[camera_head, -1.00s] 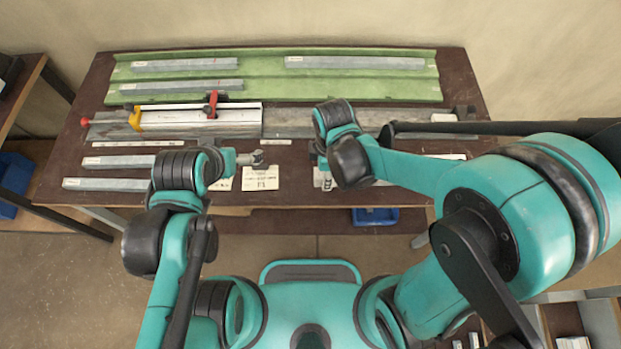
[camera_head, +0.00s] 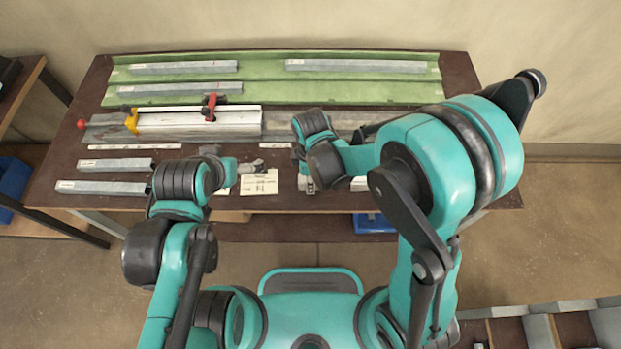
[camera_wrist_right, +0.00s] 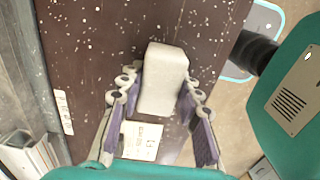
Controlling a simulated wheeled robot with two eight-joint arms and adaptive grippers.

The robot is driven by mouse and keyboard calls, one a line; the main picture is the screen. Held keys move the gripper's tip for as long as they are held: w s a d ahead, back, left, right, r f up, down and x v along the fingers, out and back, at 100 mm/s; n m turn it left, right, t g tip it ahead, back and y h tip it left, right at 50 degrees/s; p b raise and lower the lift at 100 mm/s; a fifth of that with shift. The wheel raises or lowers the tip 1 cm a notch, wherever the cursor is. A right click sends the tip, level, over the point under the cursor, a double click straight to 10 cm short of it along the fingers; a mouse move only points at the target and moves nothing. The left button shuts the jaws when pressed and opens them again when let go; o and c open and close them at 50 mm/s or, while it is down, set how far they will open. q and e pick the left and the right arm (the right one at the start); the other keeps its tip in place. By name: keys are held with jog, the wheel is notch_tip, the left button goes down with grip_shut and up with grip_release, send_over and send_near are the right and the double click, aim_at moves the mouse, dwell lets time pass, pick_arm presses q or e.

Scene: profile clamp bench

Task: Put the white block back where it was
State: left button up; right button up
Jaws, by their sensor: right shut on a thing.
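The white block (camera_wrist_right: 164,78) is between the purple-padded fingers of my right gripper (camera_wrist_right: 160,92) in the right wrist view. My right gripper is shut on it, above the dark speckled bench top. In the head view my right wrist covers most of that hand, and I cannot make out the block there. My left gripper (camera_head: 258,166) is over the front of the bench, beside a paper card (camera_head: 259,183). Its fingers are too small to tell open from shut.
A clamp fixture with a white profile (camera_head: 190,119) lies along the bench (camera_head: 460,75). Grey bars lie in the green tray (camera_head: 270,79) behind it. More bars (camera_head: 103,187) lie at the front left. A blue bin (camera_head: 375,222) is below the front edge.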

jog(key=shift+f, duration=0.25)
jog(key=o, duration=1.2)
jog(key=shift+r, duration=0.1)
jog(key=shift+o, duration=0.2)
jog(key=shift+r, duration=0.3)
notch_tip(320, 180, up, 12)
jog(key=p, duration=0.4)
jog(key=s+d+r+m+t, duration=0.2)
jog(key=d+r+m+t, duration=0.1)
jog(key=d+m, duration=0.6)
jog(key=s+d+r+m+t, duration=0.3)
jog(key=d+r+m, duration=0.3)
jog(key=d+m, duration=0.2)
jog(key=shift+d+r+m+t, duration=0.2)
jog(key=shift+d+m+t, duration=0.2)
jog(key=shift+m+t, duration=0.15)
